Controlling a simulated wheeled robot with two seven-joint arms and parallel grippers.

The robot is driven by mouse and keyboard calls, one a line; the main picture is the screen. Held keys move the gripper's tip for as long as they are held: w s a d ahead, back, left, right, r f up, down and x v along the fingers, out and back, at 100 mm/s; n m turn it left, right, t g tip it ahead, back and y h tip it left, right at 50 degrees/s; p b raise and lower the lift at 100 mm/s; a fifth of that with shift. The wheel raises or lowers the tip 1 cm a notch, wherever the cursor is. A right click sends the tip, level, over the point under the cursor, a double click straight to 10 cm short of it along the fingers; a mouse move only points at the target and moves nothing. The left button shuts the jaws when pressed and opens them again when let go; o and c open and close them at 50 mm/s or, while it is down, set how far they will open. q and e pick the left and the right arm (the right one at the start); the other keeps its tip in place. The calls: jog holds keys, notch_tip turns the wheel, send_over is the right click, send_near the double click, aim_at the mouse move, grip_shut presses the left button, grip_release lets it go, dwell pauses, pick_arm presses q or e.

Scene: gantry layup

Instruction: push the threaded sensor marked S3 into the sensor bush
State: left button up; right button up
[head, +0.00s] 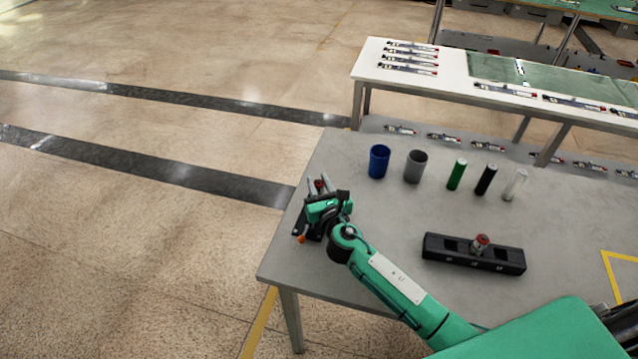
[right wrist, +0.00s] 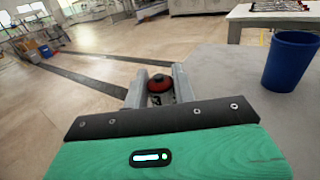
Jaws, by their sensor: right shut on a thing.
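My right gripper (head: 318,184) is over the left edge of the grey table. It is shut on a sensor (head: 319,185) with a red top. In the right wrist view the sensor's red top and grey body (right wrist: 159,86) show between the two fingers (right wrist: 158,84). No S3 marking can be read. A black fixture (head: 299,223) shows partly beside and below the gripper. It may hold the sensor bush, but the hand hides most of it. I cannot tell whether the sensor touches it. My left gripper is not in view.
A black rack (head: 446,255) holds another red-topped part (head: 480,241). A blue cup (head: 379,162), a grey cup (head: 415,166), and green (head: 457,174), black (head: 487,180) and white (head: 515,185) cylinders stand along the back. The table between rack and gripper is mostly clear, crossed by my right arm.

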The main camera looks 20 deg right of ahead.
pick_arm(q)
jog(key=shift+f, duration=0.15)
pick_arm(e)
jog(key=shift+f, duration=0.2)
jog(key=o, duration=1.1)
jog(key=s+b, duration=0.1)
jog(key=s, duration=1.2)
jog(key=shift+f+b, duration=0.1)
jog(key=shift+b, duration=0.25)
jog(key=shift+s, duration=0.4)
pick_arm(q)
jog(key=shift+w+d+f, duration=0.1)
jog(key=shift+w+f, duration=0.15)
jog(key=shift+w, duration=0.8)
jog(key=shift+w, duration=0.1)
